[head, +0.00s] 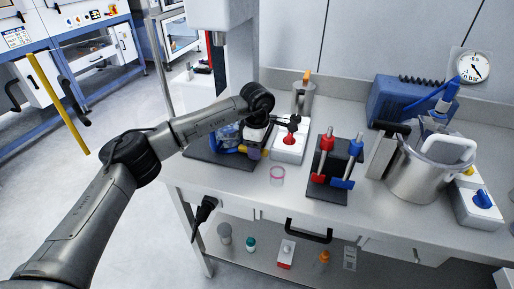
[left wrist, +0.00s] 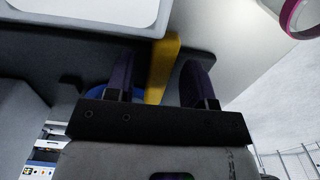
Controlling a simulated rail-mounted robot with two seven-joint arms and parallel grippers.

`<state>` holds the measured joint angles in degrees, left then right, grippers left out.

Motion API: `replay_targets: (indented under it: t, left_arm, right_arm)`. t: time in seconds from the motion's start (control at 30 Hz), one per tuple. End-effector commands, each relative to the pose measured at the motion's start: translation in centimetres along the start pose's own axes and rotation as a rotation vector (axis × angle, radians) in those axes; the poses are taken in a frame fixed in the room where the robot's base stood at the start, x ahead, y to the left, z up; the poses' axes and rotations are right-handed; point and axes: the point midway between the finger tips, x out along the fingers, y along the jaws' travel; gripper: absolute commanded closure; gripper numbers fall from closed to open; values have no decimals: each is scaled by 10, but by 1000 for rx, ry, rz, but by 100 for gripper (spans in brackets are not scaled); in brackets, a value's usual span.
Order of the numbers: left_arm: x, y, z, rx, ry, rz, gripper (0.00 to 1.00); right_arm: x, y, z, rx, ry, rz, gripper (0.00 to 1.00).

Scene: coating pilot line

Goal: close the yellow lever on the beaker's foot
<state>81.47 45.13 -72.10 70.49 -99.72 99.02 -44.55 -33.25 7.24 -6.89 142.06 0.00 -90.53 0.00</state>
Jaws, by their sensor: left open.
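The yellow lever (left wrist: 163,66) shows in the left wrist view as an upright bar between the two dark purple fingers of my left gripper (left wrist: 157,80). The fingers are spread, with a gap on the lever's right. I cannot tell whether the left finger touches it. A blue rounded part (left wrist: 98,93) is partly hidden behind the left finger. In the head view my left gripper (head: 257,145) reaches down at the dark base plate (head: 210,152), beside the yellow lever (head: 241,149). My arm hides much of the beaker and its foot. My right gripper is not in view.
Further right are a dark stand with red and blue clamps (head: 335,165) and a steel pot (head: 413,177). The bench's front strip is mostly clear.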

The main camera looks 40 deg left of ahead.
Motion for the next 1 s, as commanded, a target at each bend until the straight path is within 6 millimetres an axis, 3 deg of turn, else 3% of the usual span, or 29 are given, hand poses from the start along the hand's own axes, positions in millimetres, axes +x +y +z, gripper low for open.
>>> replay_targets:
  t: [0.13,0.63,0.77,1.0]
  left_arm:
    - [0,0,0,0,0,0,51]
    - [0,0,0,0,0,-1,99]
    - [-2,0,0,13,1,-1,100]
    - [-7,-4,-1,192,3,-4,100]
  right_arm:
    - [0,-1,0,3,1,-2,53]
    - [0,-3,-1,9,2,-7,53]
    - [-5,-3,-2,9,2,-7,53]
    - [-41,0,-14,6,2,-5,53]
